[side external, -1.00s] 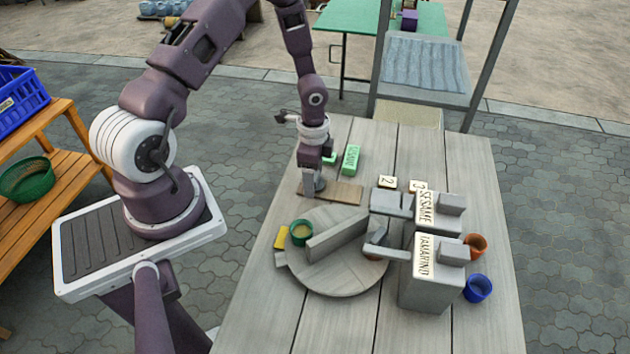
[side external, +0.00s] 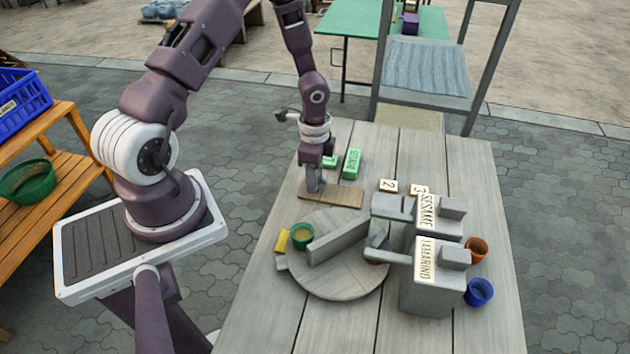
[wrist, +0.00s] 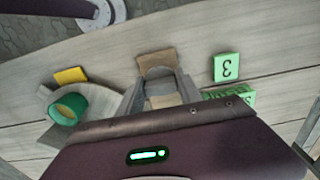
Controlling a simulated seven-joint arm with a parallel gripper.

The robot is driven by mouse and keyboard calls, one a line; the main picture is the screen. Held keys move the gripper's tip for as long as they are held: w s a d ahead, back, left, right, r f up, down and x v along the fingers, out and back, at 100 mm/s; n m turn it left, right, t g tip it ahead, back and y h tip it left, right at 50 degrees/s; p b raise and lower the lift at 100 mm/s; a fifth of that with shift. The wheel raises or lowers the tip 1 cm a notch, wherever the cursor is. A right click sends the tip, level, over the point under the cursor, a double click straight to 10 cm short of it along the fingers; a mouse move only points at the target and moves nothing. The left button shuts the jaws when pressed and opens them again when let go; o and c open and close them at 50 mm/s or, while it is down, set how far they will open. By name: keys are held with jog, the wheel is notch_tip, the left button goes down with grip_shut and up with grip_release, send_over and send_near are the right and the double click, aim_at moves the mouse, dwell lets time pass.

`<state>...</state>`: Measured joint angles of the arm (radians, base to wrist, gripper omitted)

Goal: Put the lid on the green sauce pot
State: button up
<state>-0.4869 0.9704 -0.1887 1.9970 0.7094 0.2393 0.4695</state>
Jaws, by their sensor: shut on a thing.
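The green sauce pot (side external: 303,236) stands upright and open on the left part of a round grey turntable (side external: 335,283), beside a grey upright divider; pale yellowish content shows inside. The pot also shows in the wrist view (wrist: 68,107). My gripper (side external: 316,187) is down at a flat brown board (side external: 345,196), behind the turntable and apart from the pot. In the wrist view the board (wrist: 157,62) lies between the fingers (wrist: 163,88), with a grey part across it. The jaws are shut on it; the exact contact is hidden. No other lid is clearly visible.
A yellow block (side external: 281,241) sits close left of the pot. Grey stands labelled SESAME (side external: 427,213) and TAMARIND (side external: 427,262) rise at right, with an arm over the turntable. Orange (side external: 476,249) and blue (side external: 479,292) cups stand beyond. Green blocks (side external: 352,163) lie behind the gripper.

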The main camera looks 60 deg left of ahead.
notch_tip(320, 180, up, 8)
jog(key=shift+d+f, duration=0.1)
jog(key=s+d+m, duration=0.5)
jog(key=d+m, duration=0.2)
jog(key=d, duration=0.1)
jog(key=m, duration=0.6)
send_over(303, 237)
jog(key=shift+s+d+f, duration=0.1)
jog(key=shift+d+f, duration=0.05)
jog(key=shift+f, duration=0.85)
jog(key=shift+s+d+f, duration=0.1)
jog(key=shift+f, duration=0.85)
jog(key=shift+f, duration=0.4)
jog(key=o, duration=1.8)
jog(key=shift+o, duration=0.2)
